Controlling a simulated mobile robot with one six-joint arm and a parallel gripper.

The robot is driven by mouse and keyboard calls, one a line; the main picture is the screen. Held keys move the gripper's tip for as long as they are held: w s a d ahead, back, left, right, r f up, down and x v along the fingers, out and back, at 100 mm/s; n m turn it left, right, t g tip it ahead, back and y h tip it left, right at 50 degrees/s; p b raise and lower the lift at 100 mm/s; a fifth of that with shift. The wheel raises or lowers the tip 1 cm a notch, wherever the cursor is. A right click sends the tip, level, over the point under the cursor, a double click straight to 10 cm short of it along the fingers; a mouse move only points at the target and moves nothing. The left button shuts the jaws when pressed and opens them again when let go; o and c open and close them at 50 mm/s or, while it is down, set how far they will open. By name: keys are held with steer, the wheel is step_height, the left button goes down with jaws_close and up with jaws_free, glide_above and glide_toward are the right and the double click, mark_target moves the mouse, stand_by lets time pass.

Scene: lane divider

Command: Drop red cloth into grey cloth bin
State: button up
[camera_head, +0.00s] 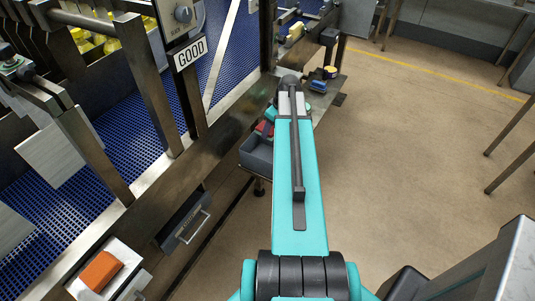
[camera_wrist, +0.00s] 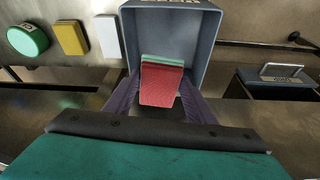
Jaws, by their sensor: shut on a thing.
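The red cloth (camera_wrist: 161,88) is between the two dark purplish fingers of my gripper (camera_wrist: 163,80) in the wrist view, and the gripper is shut on it. A green layer (camera_wrist: 162,60) shows along its far edge. The grey bin (camera_wrist: 213,40) is open, and the cloth appears at or over its mouth; I cannot tell how far inside it is. In the head view the grey bin (camera_head: 256,158) stands left of my arm, with a bit of red cloth (camera_head: 264,128) at its far side. My arm hides the gripper there.
A green round thing (camera_wrist: 28,40), a yellow block (camera_wrist: 70,37) and a white block (camera_wrist: 108,36) sit left of the bin in the wrist view. A handled drawer (camera_head: 186,222) and an orange block (camera_head: 101,269) are at left.

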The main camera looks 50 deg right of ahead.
steer(key=shift+s+d+f, duration=0.1)
steer(key=shift+s+d, duration=0.1)
steer(key=shift+f, duration=0.35)
steer(key=shift+f+b, duration=1.3)
steer(key=shift+f, duration=1.25)
steer(key=o, duration=1.4)
steer(key=shift+d+r, duration=0.1)
steer(key=shift+b+v, duration=1.6)
steer(key=shift+v, duration=5.25)
